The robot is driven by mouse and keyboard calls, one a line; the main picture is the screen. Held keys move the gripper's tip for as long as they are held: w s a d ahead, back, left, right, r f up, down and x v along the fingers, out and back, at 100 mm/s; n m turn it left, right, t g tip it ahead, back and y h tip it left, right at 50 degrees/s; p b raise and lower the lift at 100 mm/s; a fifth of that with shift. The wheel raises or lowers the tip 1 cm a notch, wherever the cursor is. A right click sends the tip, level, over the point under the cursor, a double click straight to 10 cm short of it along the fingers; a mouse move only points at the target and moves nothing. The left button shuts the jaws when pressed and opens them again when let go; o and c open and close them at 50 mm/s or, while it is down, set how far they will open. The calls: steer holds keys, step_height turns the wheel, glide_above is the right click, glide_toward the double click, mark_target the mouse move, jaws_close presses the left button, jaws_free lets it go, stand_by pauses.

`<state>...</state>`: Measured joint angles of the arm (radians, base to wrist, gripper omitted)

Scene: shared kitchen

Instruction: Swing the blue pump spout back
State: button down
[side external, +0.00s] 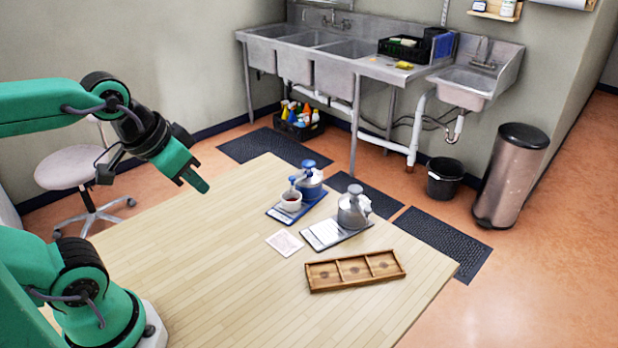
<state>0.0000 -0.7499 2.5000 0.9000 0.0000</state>
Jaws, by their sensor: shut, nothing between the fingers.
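The blue pump dispenser (311,182) stands upright near the table's far edge, on a blue base (318,203). Its blue spout (294,180) points left, toward a white cup (291,201) with dark red contents. The spout's end is over or just behind the cup; I cannot tell exactly which. My green gripper (203,186) is shut and empty. It hangs in the air to the left of the pump, well apart from it, with its fingers angled down and right.
A grey pump dispenser (352,208) stands on a pale-topped base (322,235) to the right. A wooden three-part tray (309,277) lies nearer, and a small card (284,242) lies flat. The table's left and near parts (210,270) are clear.

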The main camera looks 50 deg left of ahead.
steer(key=c, duration=1.5)
jaws_free()
steer(key=shift+w, duration=0.1)
steer(key=shift+o, duration=0.8)
steer(key=shift+w+r, duration=0.15)
steer(key=w+a+r+g, duration=0.2)
steer(key=w+a+g, duration=0.1)
steer(key=w, duration=1.2)
steer(key=w+a+f+g, duration=0.1)
steer(key=w+f, duration=0.2)
steer(key=w, duration=0.1)
steer(key=w+a+f, duration=0.2)
steer(key=w+f, duration=0.1)
steer(key=w, duration=0.1)
steer(key=w+a+f+g, duration=0.1)
steer(key=w+a+f, duration=0.1)
steer(key=w+f, duration=0.2)
steer(key=shift+w+a+g, duration=0.15)
steer(key=shift+w+g, duration=0.15)
steer(key=shift+w, duration=0.25)
steer(key=shift+f, duration=0.15)
